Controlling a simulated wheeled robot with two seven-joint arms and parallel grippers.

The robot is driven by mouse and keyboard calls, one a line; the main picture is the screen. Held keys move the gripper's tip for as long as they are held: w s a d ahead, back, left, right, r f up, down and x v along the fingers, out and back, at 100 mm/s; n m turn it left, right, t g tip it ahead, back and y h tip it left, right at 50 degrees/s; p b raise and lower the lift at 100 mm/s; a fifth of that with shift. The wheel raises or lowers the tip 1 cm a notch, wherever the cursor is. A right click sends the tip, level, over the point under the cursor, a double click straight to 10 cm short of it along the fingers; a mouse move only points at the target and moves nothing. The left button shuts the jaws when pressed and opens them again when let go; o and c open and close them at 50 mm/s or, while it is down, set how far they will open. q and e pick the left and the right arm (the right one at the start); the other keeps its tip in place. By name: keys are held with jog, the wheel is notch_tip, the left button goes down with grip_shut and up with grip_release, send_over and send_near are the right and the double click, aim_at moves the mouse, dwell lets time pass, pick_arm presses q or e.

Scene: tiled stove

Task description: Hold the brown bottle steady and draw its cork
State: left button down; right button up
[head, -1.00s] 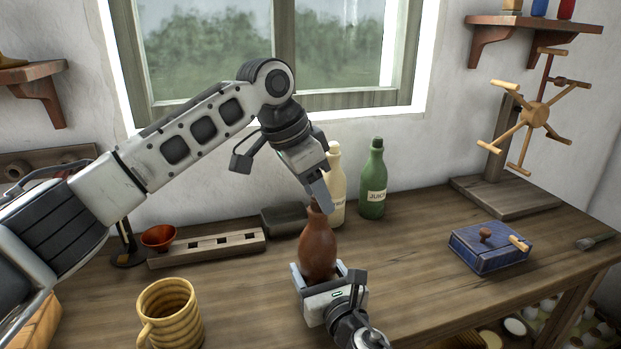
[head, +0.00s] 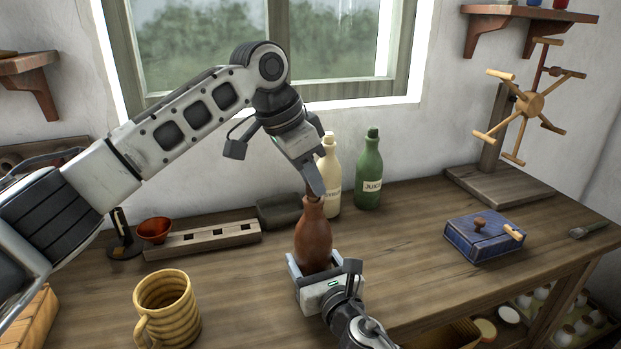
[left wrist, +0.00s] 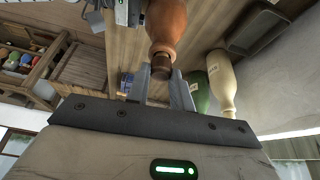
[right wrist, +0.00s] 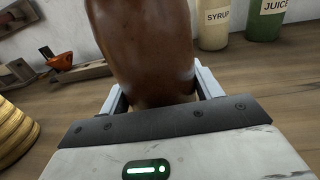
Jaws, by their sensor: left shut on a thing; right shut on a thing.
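The brown bottle (head: 314,240) stands upright at the middle of the bench. My right gripper (head: 325,281) is shut around its lower body; the right wrist view shows the bottle (right wrist: 143,50) between the two fingers. My left gripper (head: 314,183) comes down from above and is shut on the dark brown cork (left wrist: 161,70) at the bottle's mouth. In the left wrist view the cork sits against the bottle's neck (left wrist: 163,45), between the fingertips. In the head view the left fingers hide most of the cork.
A cream syrup bottle (head: 329,180) and a green juice bottle (head: 369,175) stand close behind. A ribbed yellow mug (head: 168,312) is at the front left. A blue box (head: 484,238) and a wooden spoked stand (head: 528,104) are at the right. Bench between is clear.

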pick_arm(q)
jog(key=shift+r, duration=1.85)
jog(key=shift+r, duration=2)
pick_arm(e)
jog(key=o, duration=1.5)
